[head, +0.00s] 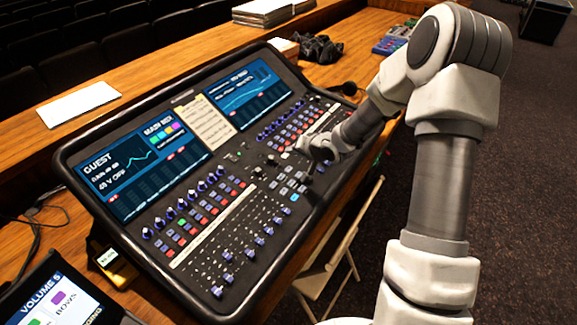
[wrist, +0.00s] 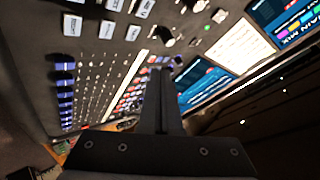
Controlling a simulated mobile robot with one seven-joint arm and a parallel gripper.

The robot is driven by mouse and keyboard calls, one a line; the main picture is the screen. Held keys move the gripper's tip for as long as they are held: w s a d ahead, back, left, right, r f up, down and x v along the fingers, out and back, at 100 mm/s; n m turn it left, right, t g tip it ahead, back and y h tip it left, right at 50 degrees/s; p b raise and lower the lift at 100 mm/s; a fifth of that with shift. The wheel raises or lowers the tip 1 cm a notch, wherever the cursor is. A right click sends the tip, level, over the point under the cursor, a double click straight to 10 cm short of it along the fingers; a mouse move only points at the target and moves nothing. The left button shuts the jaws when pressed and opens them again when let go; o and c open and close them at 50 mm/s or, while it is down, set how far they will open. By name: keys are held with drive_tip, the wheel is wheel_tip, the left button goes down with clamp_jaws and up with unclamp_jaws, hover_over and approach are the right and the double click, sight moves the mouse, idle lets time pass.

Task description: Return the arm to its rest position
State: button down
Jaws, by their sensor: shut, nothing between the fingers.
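My arm reaches in from the right in the head view, over the right part of the black mixing desk (head: 240,165). My gripper (head: 304,142) is just above the desk's buttons and knobs; its fingertips are small there, and I cannot tell whether they touch the desk. In the wrist view my gripper (wrist: 168,75) has its dark fingers together with nothing between them. The desk's faders and buttons (wrist: 105,85) fill the left of that view, turned on their side.
The desk has a left screen (head: 118,170), a right screen (head: 243,92) and a paper note (head: 207,122) between them. A tablet (head: 55,295) is at lower left. A folding chair (head: 335,260) stands below the arm. Dark floor (head: 530,180) lies open at right.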

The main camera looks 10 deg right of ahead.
idle(0.6)
drive_tip(key=s+d+r+n+g+h, duration=0.1)
drive_tip(key=s+d+r+h, duration=0.15)
drive_tip(key=s+r, duration=0.55)
drive_tip(key=s+d+r+n+g+h, duration=0.1)
drive_tip(key=s+r+n+h, duration=0.15)
drive_tip(key=s+r, duration=0.55)
drive_tip(key=s+a+r+g, duration=0.1)
drive_tip(key=s+a+r, duration=0.1)
drive_tip(key=s, duration=0.8)
drive_tip(key=s+a+r+n+y, duration=0.1)
drive_tip(key=s+r, duration=0.4)
drive_tip(key=s, duration=0.5)
drive_tip(key=shift+a+g, duration=0.4)
drive_tip(key=shift+n, duration=0.25)
